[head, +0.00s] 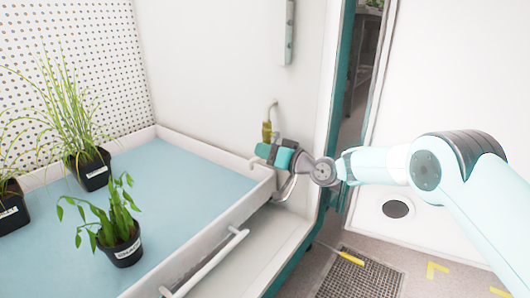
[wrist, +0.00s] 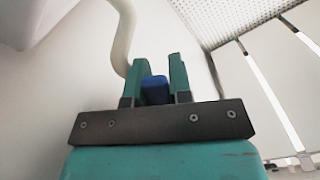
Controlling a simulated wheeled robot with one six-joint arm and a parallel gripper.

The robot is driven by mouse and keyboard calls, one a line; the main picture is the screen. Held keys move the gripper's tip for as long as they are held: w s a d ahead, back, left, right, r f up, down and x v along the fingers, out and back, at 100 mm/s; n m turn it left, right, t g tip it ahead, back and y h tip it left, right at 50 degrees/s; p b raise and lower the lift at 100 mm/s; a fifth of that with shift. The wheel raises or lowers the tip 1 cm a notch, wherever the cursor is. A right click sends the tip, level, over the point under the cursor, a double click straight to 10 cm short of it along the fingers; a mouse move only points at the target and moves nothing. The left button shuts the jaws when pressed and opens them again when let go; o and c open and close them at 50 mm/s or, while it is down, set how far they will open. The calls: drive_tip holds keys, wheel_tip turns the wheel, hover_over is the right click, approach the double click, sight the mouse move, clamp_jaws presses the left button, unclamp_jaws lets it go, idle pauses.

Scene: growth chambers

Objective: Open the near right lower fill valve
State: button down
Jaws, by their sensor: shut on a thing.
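The fill valve is on the chamber's side wall just beyond the tray's right corner. Its brass-coloured body (head: 266,131) with a pale bent pipe shows in the head view above my gripper. In the wrist view a blue handle (wrist: 155,88) sits between the two teal fingers of my gripper (wrist: 155,80), and the cream pipe (wrist: 122,40) rises behind it. My gripper also shows in the head view (head: 266,152), shut on the blue handle. The fingers and palm hide the handle's lower part, and its turn angle cannot be told.
A white-rimmed tray (head: 215,153) with a blue floor holds potted plants (head: 118,243) left of my gripper. A white bar handle (head: 208,262) runs along its front. The teal door frame (head: 327,140) stands close to the right of my gripper. A floor grate (head: 358,277) lies below.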

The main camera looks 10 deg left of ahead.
drive_tip(key=shift+f, duration=0.25)
drive_tip(key=c, duration=1)
unclamp_jaws()
drive_tip(key=shift+s+d+r+p, duration=0.1)
drive_tip(key=shift+d+r+p, duration=0.2)
drive_tip(key=shift+d, duration=0.1)
drive_tip(key=p+v, duration=0.3)
drive_tip(key=v, duration=0.5)
drive_tip(key=p+v, duration=0.3)
drive_tip(key=v, duration=0.5)
drive_tip(key=shift+s+d+f+p, duration=0.1)
drive_tip(key=shift+d+f+p, duration=0.15)
drive_tip(key=shift+p, duration=0.15)
drive_tip(key=shift+c, duration=0.4)
